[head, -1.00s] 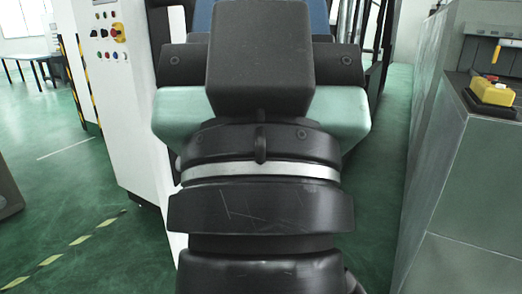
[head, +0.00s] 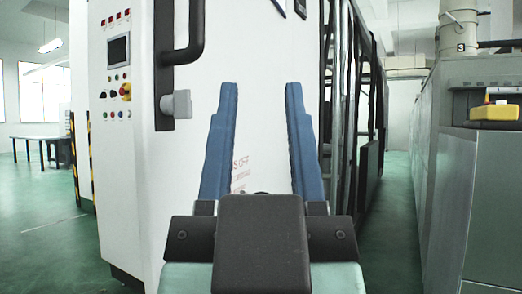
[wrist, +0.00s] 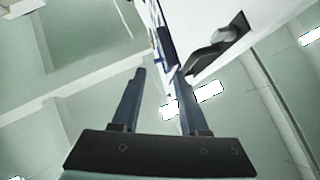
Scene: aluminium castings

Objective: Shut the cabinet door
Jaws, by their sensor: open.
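The white cabinet (head: 130,205) stands ahead of me in the head view, with a broad white door panel (head: 262,45) facing me. A black bar handle (head: 194,35) with a grey block (head: 177,104) below it is at the panel's left edge. The handle also shows in the wrist view (wrist: 220,50). I cannot tell how far the door stands open. My gripper (head: 261,88) is open and empty, its two blue fingers pointing up in front of the panel, right of the handle. The fingers hide part of the panel and its red lettering.
A control panel (head: 118,60) with a screen and buttons is on the cabinet's left face. Grey metal housings (head: 480,200) stand at the right, with a yellow box (head: 495,112) on top. Open green floor (head: 45,240) lies at the left, and a narrow aisle at the right.

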